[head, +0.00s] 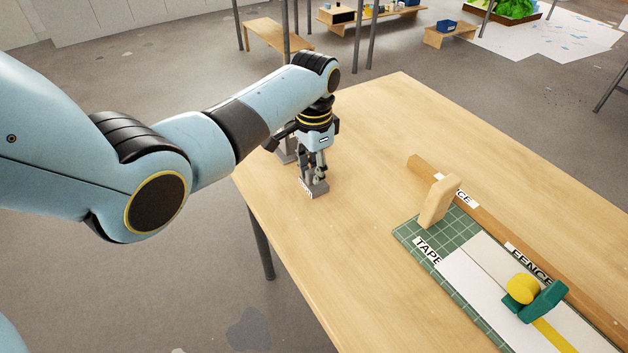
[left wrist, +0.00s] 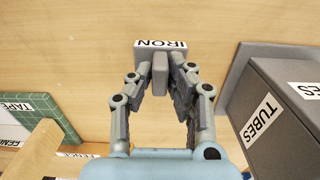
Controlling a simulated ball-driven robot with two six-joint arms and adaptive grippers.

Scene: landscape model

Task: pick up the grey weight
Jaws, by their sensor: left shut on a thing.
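The grey weight (head: 315,190) stands on the wooden table near its left edge. In the left wrist view the weight (left wrist: 160,44) carries a white label reading IRON, and a narrow grey upright part of it sits between my fingers. My left gripper (head: 316,172) points down over the weight and is shut on it. The left wrist view also shows the gripper (left wrist: 160,75), with a finger on each side of the upright part. I cannot tell whether the weight's base touches the table. My right gripper is in neither view.
A grey box labelled TUBES (left wrist: 270,115) stands close beside the gripper, partly hidden by my arm in the head view. To the right lie a green gridded mat (head: 408,232), a wooden fence (head: 500,230), a tan block (head: 438,203) and a yellow roll (head: 521,288). The table between is bare.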

